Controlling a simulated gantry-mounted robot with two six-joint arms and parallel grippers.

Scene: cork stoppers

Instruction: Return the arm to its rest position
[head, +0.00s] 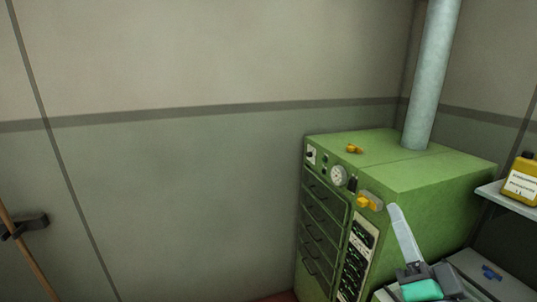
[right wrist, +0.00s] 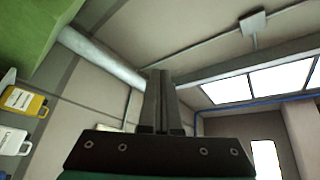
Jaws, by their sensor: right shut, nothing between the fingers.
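My right gripper (head: 394,208) is at the lower right of the head view, in front of the green cabinet. Its pale fingers are together and point upward, with a dark grey and teal body below. In the right wrist view the right gripper (right wrist: 158,75) shows two dark fingers pressed together with nothing between them. They point toward the upper wall and ceiling. My left gripper is not in view. No cork stopper can be made out in either view.
A green cabinet (head: 430,185) with drawers, a gauge and a pale pipe (head: 431,75) stands behind the right gripper. A yellow jug (head: 522,180) stands on a shelf at right. A small blue object (head: 491,272) lies below it.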

